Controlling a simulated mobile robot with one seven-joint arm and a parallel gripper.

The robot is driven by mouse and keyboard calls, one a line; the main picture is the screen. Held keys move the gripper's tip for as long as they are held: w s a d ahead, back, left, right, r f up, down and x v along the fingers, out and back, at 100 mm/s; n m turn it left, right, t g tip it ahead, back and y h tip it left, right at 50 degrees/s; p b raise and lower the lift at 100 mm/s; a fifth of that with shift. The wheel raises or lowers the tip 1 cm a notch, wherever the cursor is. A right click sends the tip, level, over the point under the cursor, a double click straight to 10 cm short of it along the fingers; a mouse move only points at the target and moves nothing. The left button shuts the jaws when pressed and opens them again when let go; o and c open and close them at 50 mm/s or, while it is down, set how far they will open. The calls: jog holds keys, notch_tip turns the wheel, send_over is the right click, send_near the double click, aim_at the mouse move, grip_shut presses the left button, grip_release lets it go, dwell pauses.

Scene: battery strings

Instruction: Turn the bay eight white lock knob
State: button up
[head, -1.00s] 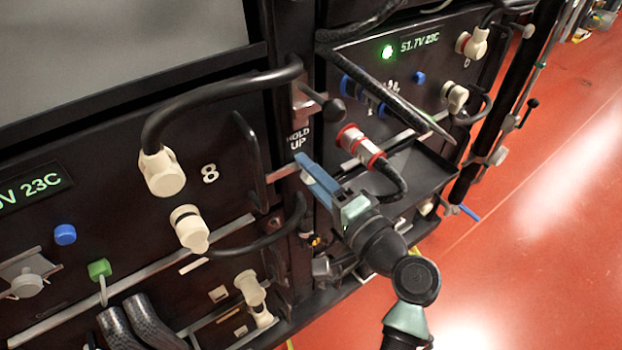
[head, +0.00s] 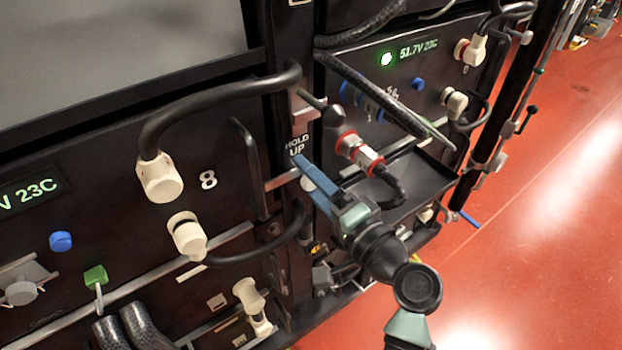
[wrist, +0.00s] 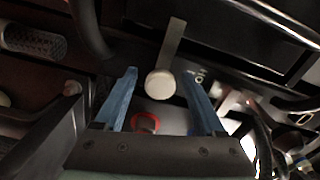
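The bay panel marked 8 (head: 208,180) fills the left of the head view. A round white knob (head: 307,183) on the end of a flat metal bar shows beside my blue finger, at the panel's right edge. In the wrist view the white knob (wrist: 160,84) lies between my two blue fingers, with the bar running up behind it. My gripper (wrist: 159,75) is open, with a gap visible on both sides of the knob. I cannot tell how deep the knob sits between the fingers. In the head view my gripper (head: 316,180) partly covers the knob.
White cable plugs (head: 160,178) and (head: 187,236) with thick black cables stand out left of the gripper. A red-ringed plug (head: 358,153) with a black cable is close on the right, above a black tray (head: 435,180). Open red floor (head: 540,220) lies right.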

jog(key=p+v, duration=0.2)
jog(key=v, duration=1.1)
jog(key=shift+p, duration=0.3)
